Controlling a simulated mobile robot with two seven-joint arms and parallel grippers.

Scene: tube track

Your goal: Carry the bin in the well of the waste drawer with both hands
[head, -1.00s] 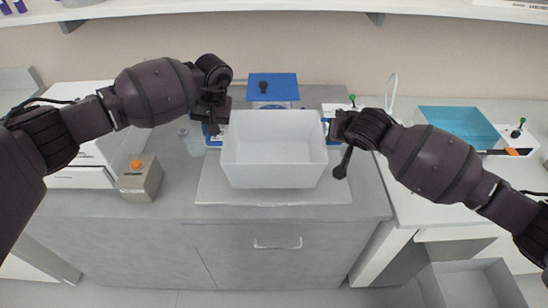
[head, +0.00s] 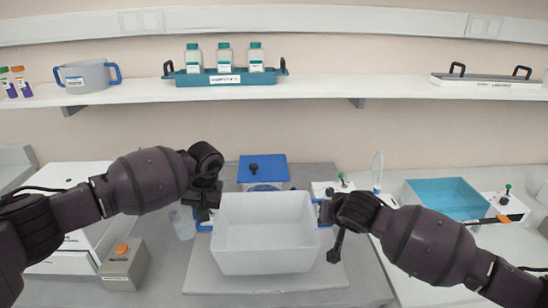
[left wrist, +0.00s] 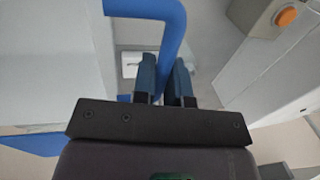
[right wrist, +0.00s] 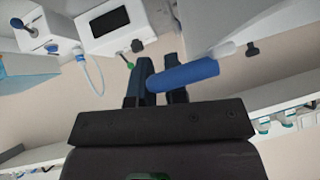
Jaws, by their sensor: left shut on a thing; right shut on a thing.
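The white bin (head: 264,240) is an open, empty box with blue side handles, upright over a pale board (head: 195,278) on the grey counter. I cannot tell whether it touches the board. My left gripper (head: 208,216) is shut on its left handle; the left wrist view shows the blue handle (left wrist: 172,35) between the fingers (left wrist: 165,85). My right gripper (head: 326,214) is shut on the right handle; the right wrist view shows that blue handle (right wrist: 190,75) between the fingers (right wrist: 160,82). The waste drawer is not in view now.
A blue-topped device (head: 262,170) stands just behind the bin. A grey box with an orange button (head: 122,262) is at the left. A teal tray (head: 445,198) sits at the right. A shelf (head: 330,92) with bottles and a pot runs above.

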